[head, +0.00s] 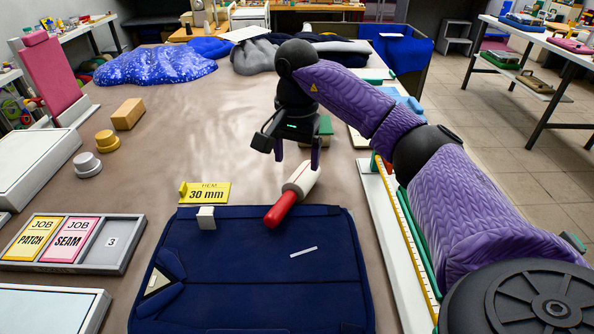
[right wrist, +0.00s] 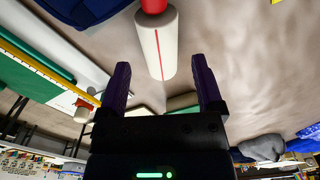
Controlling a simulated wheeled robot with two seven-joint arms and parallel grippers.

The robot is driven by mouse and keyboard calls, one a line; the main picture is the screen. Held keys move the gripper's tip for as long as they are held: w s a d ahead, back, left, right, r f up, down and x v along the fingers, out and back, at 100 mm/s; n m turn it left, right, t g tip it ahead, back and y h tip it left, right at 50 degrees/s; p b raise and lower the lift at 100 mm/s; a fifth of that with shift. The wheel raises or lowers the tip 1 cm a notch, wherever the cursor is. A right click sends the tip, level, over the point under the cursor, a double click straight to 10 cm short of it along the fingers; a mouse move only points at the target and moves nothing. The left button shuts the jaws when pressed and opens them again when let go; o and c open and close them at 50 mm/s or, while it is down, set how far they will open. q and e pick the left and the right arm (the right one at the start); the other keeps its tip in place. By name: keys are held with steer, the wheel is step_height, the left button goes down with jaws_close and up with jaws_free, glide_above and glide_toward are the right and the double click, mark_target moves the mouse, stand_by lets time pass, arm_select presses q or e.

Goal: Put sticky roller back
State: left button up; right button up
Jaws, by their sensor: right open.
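The sticky roller has a white cylinder (head: 303,178) and a red handle (head: 280,210). It lies on the table, its handle reaching over the top edge of the folded navy cloth (head: 230,260). My right gripper (head: 297,156) is open and empty, just beyond the roller's white end in the head view. In the right wrist view the white cylinder (right wrist: 156,45) points toward the gap between the open fingers (right wrist: 164,75), and the red handle is cut off at the top edge. My left gripper is not in view.
A job card tray (head: 133,255) and several knobs and blocks lie left. A white board with a yellow ruler (head: 405,240) lies right. Bagged comforters (head: 155,66) lie far back.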

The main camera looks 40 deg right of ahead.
mark_target(296, 178)
step_height(296, 178, up, 6)
steer(key=p, duration=0.1)
steer(key=shift+r, duration=0.15)
